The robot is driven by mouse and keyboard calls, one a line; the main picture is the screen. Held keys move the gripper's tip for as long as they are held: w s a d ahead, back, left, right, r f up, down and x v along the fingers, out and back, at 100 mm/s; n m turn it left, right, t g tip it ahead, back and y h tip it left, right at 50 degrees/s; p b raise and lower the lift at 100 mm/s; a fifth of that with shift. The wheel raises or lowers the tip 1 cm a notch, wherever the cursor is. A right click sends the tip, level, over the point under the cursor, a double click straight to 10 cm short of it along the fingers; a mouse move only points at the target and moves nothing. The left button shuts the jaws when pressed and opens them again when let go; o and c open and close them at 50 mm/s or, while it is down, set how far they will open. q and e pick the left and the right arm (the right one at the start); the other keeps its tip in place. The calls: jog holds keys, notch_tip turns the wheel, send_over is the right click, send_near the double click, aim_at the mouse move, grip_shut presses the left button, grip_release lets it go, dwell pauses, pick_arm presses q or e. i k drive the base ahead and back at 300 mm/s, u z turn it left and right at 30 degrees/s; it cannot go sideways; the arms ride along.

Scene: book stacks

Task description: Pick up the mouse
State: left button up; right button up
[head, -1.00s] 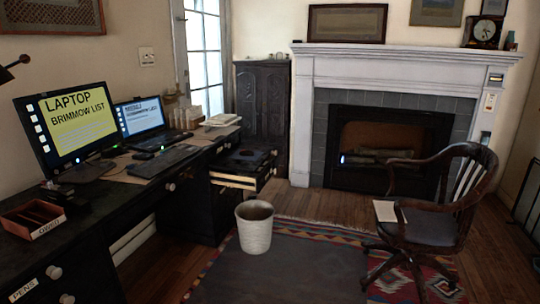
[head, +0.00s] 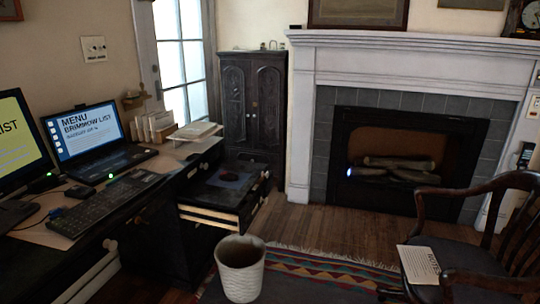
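A small dark object (head: 79,191), possibly the mouse, lies on the desk just behind the black keyboard (head: 104,204). It is too small and dark to be sure what it is. The keyboard lies on a tan mat (head: 38,231) on the dark desk. Neither of my grippers is in view.
A monitor (head: 18,140) and an open laptop (head: 90,140) stand on the desk. An open drawer (head: 222,200) juts out beyond the desk. A white wastebasket (head: 240,270) stands on the floor before it. A wooden chair (head: 440,262) is at right.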

aim_at(230, 177)
jog(key=i, duration=2.7)
jog(key=u, duration=1.2)
